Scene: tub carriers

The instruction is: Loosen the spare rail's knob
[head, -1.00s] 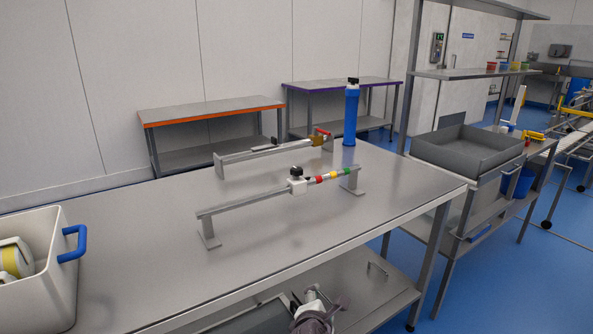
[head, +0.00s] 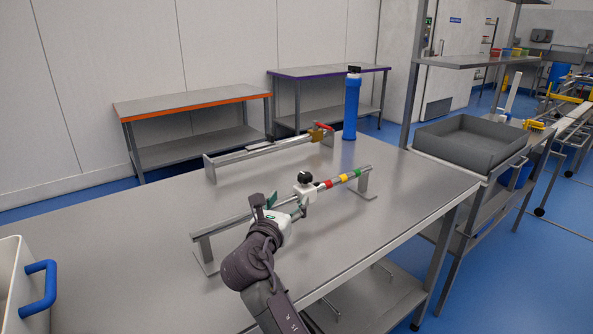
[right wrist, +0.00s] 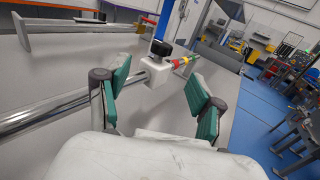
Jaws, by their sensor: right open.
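A metal rail (head: 220,227) on two feet stands on the near part of the steel table. It carries a white block (head: 307,190) with a black knob (head: 304,177) on top, and red, yellow and green bands beside the block. My right gripper (head: 279,207) is open and empty, just short of the block and above the rail. In the right wrist view, the knob (right wrist: 161,48) and the block (right wrist: 156,71) show ahead between the parted green-padded fingers (right wrist: 153,88), not touching them as far as I can see. My left gripper is out of view.
A second rail (head: 250,153) with a brass valve and red handle stands behind. A blue cylinder (head: 351,108) stands upright at the table's far edge. A white tub (head: 14,290) with a blue handle is at the lower left. The tabletop (head: 410,190) at right is clear.

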